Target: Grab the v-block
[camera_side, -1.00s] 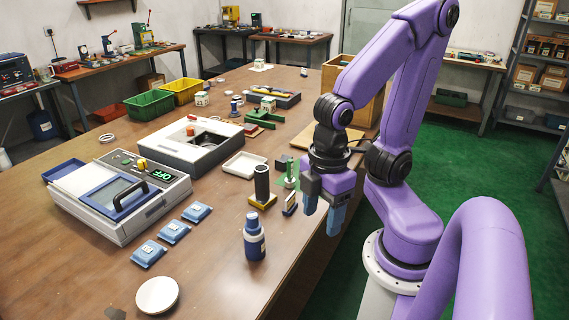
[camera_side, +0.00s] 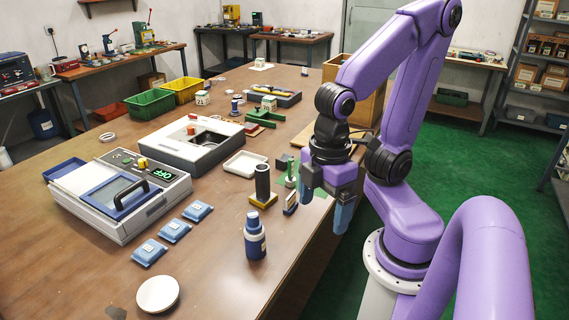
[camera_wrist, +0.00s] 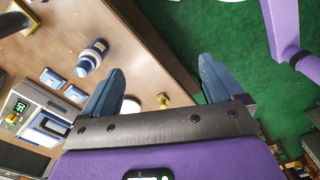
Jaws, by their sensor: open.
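My gripper (camera_side: 325,202) is open and empty, hanging by the right edge of the table. Its two blue fingers also show spread apart in the wrist view (camera_wrist: 163,72). I cannot tell for certain which thing is the v-block. A green angular block (camera_side: 254,135) lies farther back on the table, left of my gripper and apart from it. A small yellow piece (camera_wrist: 163,100) shows between the fingers in the wrist view, partly hidden by the gripper body.
A blue bottle (camera_side: 255,238) and a dark cylinder on a yellow base (camera_side: 262,185) stand left of my gripper. A white tray (camera_side: 246,164) lies behind them. A wooden box (camera_side: 368,105) stands at the back right. The table's front middle is mostly clear.

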